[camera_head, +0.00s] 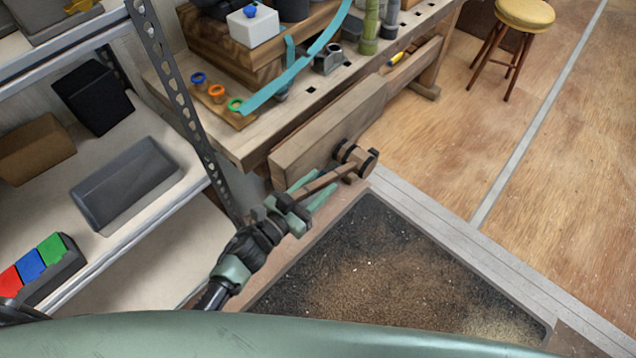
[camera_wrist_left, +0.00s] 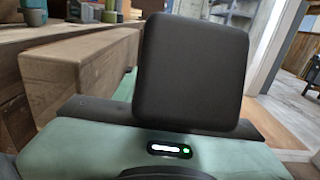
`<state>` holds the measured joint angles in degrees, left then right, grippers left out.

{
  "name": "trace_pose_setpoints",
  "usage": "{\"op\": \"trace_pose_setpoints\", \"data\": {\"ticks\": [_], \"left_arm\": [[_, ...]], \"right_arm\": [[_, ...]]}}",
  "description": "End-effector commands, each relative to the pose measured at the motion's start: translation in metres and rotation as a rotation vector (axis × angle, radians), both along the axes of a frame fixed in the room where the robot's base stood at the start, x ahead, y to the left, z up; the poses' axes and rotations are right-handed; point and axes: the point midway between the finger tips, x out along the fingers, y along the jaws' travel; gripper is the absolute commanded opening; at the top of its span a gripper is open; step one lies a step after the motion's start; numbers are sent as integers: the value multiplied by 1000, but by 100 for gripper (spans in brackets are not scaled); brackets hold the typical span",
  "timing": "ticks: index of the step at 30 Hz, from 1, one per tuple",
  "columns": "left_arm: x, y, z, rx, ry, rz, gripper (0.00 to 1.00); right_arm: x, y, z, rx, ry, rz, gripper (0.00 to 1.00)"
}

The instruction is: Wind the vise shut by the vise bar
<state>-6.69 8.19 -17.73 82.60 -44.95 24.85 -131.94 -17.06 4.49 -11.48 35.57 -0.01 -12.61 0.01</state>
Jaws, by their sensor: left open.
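The vise bar (camera_head: 328,182) is a wooden rod slanting from the hub down to the left. My left gripper (camera_head: 313,190) is open, its green fingers on either side of the bar near its lower end. I cannot tell whether they touch it. My right gripper is out of view.
The workbench top (camera_head: 235,145) holds wooden blocks, rings and a blue strip (camera_head: 300,68). A metal shelf (camera_head: 130,235) with dark boxes stands close on the left. A dark, gritty mat (camera_head: 390,270) lies below the vise. A yellow stool (camera_head: 524,14) stands far back; the right floor is clear.

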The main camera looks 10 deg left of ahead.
Motion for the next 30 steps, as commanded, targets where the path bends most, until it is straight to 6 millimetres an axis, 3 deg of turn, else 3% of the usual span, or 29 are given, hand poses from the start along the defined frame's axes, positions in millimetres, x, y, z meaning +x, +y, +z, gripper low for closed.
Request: {"op": "trace_pose_setpoints", "data": {"ticks": [6, 11, 30], "left_arm": [[0, 0, 0, 0, 1, 0, 42], [0, 0, 0, 0, 1, 0, 0], [0, 0, -1, -1, 2, 0, 0]], "right_arm": [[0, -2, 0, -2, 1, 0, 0], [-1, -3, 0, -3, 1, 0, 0], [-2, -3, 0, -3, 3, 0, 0]]}}
